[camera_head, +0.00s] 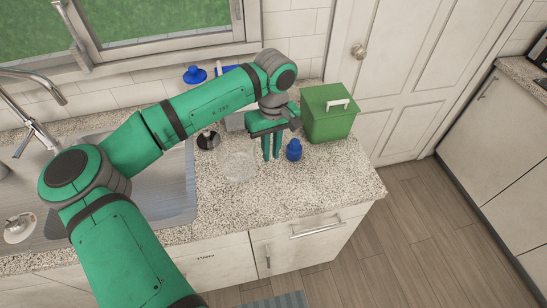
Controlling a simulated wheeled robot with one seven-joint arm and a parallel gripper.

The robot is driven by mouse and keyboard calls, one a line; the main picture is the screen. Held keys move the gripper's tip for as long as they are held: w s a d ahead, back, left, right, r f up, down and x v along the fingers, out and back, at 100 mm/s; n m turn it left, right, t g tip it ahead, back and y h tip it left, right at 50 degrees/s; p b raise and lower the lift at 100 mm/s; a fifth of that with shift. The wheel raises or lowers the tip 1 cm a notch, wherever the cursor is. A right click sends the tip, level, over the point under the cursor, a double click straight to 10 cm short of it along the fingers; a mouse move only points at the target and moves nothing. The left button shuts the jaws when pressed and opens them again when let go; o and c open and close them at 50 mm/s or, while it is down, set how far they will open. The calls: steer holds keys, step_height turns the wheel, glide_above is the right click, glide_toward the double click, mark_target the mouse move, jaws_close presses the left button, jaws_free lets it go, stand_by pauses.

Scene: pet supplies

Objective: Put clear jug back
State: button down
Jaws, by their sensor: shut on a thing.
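The clear jug (237,165) is a see-through, round vessel on the speckled countertop, right of the sink. Its outline is faint against the stone. My gripper (271,157) points down just right of the jug, its two green fingers close together. The fingers are shut at the jug's right side, where its handle seems to be. The handle itself is too faint to make out. I cannot tell whether the jug touches the counter or is slightly raised.
A blue bottle (293,150) stands close to the right of my gripper. A green box with a white handle (328,118) is behind it. A dark-topped jar (208,139) is left of the jug, by the sink (165,190). The counter's front right (300,195) is clear.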

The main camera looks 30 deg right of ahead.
steer(key=shift+d+f, duration=0.3)
steer(key=shift+w+d+f, duration=0.1)
steer(key=shift+d+f, duration=0.1)
steer(key=shift+f, duration=1.6)
steer(key=shift+f, duration=0.1)
steer(key=c, duration=1.7)
jaws_free()
steer(key=shift+c, duration=0.2)
step_height(320, 180, up, 12)
steer(key=shift+d, duration=0.25)
